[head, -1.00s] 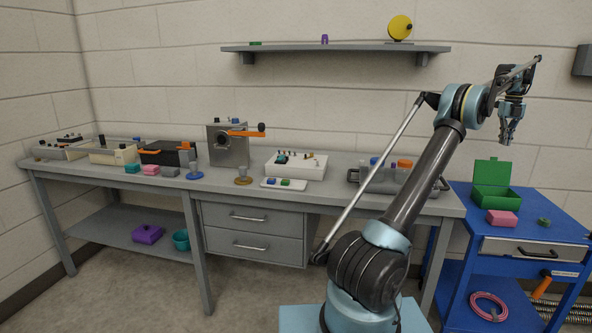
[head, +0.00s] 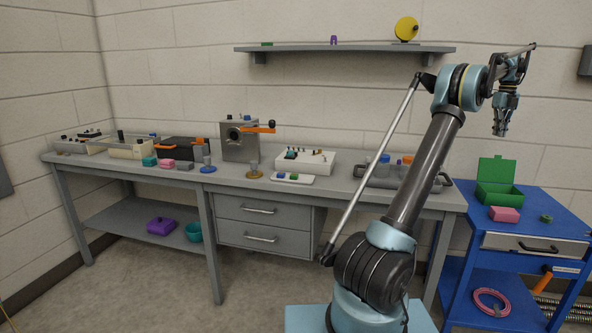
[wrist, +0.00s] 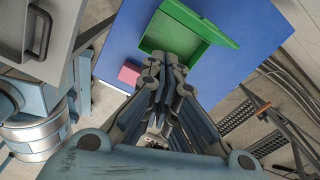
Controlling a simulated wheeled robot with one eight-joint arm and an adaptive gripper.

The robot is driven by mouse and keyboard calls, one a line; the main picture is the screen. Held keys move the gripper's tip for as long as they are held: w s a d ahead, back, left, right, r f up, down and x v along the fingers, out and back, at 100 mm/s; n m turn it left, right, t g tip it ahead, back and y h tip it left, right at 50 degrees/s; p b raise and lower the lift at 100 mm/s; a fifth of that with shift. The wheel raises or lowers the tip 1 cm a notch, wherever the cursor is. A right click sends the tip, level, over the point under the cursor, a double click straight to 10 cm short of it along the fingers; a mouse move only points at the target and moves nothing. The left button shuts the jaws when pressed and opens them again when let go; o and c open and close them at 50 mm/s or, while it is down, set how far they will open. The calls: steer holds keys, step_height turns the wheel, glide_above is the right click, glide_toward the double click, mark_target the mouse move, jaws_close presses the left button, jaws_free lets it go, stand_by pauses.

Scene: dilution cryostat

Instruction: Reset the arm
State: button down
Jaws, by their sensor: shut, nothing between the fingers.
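My gripper (head: 500,130) hangs at the end of my raised arm, at the right of the head view. It points down, well above the blue cart, and its fingers are shut with nothing between them. In the wrist view my gripper (wrist: 168,68) also shows shut, with the open green box (wrist: 190,35) and a pink block (wrist: 129,74) below and beyond it on the blue cart top. No object is in contact with the fingers.
The grey bench (head: 330,190) carries several devices. A wall shelf (head: 340,49) is above it. Air around my gripper looks clear.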

steer(key=w+a+r+n, duration=0.1)
steer(key=a+r+n, duration=0.1)
steer(key=a, duration=0.4)
steer(key=w+a+r+n, duration=0.1)
steer(key=a+r+n, duration=0.15)
steer(key=a, duration=0.35)
steer(key=s+a+n, duration=0.3)
steer(key=a+n, duration=0.1)
steer(key=a, duration=0.7)
steer(key=s+a+f+n+t, duration=0.1)
steer(key=s+a+n, duration=0.3)
steer(key=a, duration=0.6)
steer(key=s+a+n, duration=0.1)
steer(key=a+n, duration=0.4)
steer(key=a, duration=0.6)
steer(key=s+a+f+n+t, duration=0.1)
steer(key=s+a+f+n, duration=0.9)
steer(key=s+a, duration=0.55)
steer(key=s+a+f+n, duration=0.4)
steer(key=s+f, duration=0.3)
steer(key=f, duration=0.2)
steer(key=s+a+f+n, duration=0.4)
steer(key=s+f, duration=0.3)
steer(key=f, duration=0.2)
steer(key=shift+t, duration=0.4)
